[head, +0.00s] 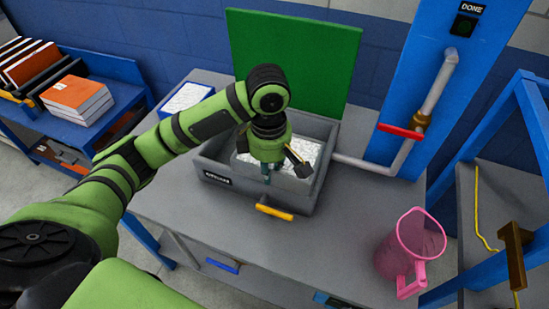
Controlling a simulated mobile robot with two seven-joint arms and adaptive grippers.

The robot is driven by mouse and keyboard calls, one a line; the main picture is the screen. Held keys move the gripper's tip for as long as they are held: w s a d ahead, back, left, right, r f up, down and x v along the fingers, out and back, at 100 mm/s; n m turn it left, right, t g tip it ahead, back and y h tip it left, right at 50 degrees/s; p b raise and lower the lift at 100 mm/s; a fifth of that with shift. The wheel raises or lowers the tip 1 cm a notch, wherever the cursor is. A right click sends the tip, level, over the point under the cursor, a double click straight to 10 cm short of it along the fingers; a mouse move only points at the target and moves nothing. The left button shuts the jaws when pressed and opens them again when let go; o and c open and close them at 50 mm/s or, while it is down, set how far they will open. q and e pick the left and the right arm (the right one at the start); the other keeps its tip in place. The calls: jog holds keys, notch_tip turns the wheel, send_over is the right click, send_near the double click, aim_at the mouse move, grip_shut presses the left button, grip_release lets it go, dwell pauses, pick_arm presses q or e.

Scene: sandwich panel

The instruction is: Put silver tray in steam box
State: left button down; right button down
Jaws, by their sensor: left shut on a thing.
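The grey steam box (211,171) stands on the grey table with its green lid (292,58) raised behind it. A silver-white, crinkled-looking tray (309,154) is inside the box, between its walls. My left gripper (268,172) reaches down over the box from above and is shut on the tray. The wrist hides part of the tray, so the exact grip and whether the tray rests on the box floor cannot be seen. My right gripper is not in view.
A yellow handle (273,211) is on the box front. A pink pitcher (411,250) stands at the table's right. A pipe with a red valve handle (400,131) runs at the box's right. A blue-edged panel (187,97) lies behind left. The table's front middle is clear.

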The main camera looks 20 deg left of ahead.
pick_arm(q)
jog(key=w+a+f, duration=0.2)
jog(key=w, duration=0.1)
jog(key=w+a+f, duration=0.2)
jog(key=w, duration=0.1)
jog(key=w+a+f, duration=0.2)
jog(key=w, duration=0.1)
jog(key=shift+w+a+f, duration=0.1)
jog(key=shift+a+f, duration=0.25)
jog(key=shift+a, duration=0.05)
jog(key=shift+f+p, duration=0.6)
jog(key=shift+f, duration=1.4)
jog(key=c, duration=1.6)
grip_release()
jog(key=shift+f, duration=0.2)
jog(key=o, duration=0.4)
jog(key=shift+r, duration=0.15)
notch_tip(320, 180, up, 12)
jog(key=shift+r+b, duration=0.1)
jog(key=shift+b, duration=0.4)
